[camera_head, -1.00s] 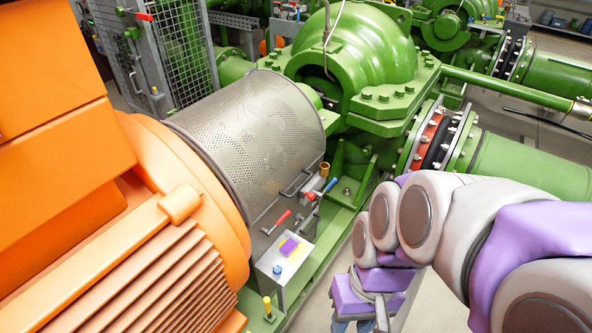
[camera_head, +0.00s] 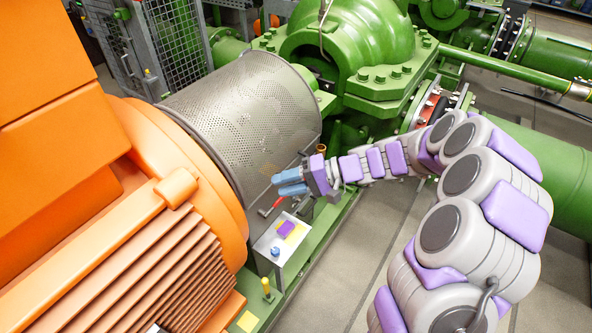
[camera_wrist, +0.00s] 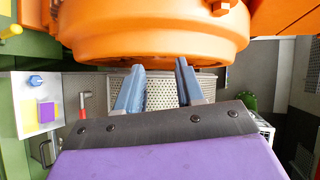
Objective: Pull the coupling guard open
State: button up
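The coupling guard (camera_head: 245,115) is a grey perforated metal cylinder between the orange motor and the green pump. It looks closed. My gripper (camera_head: 287,182), with blue fingers, is at the lower right side of the guard, just above the red-handled lever (camera_head: 271,205). In the wrist view my gripper (camera_wrist: 158,88) is open, and the perforated guard (camera_wrist: 160,95) shows between its fingers with nothing held. I cannot tell whether a finger touches the guard. The guard's bar handle is mostly hidden behind my gripper in the head view.
The orange motor (camera_head: 165,220) fills the left. A control box (camera_head: 281,240) with a blue knob and purple patch stands in front of the guard. The green pump (camera_head: 355,45) is behind. A mesh cage (camera_head: 178,45) stands at the back left. Floor is clear at the lower middle.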

jog(key=w+d+f+m+t+h, duration=0.2)
jog(key=w+d+f+m+t, duration=0.6)
jog(key=w+d+f, duration=0.8)
jog(key=shift+n+t, duration=0.6)
jog(key=x, duration=0.5)
jog(key=f+b+x, duration=0.1)
jog(key=x, duration=0.4)
jog(key=s+b+x, duration=0.1)
jog(key=x, duration=0.4)
jog(key=shift+a+f, duration=0.4)
jog(key=shift+c, duration=0.4)
grip_shut()
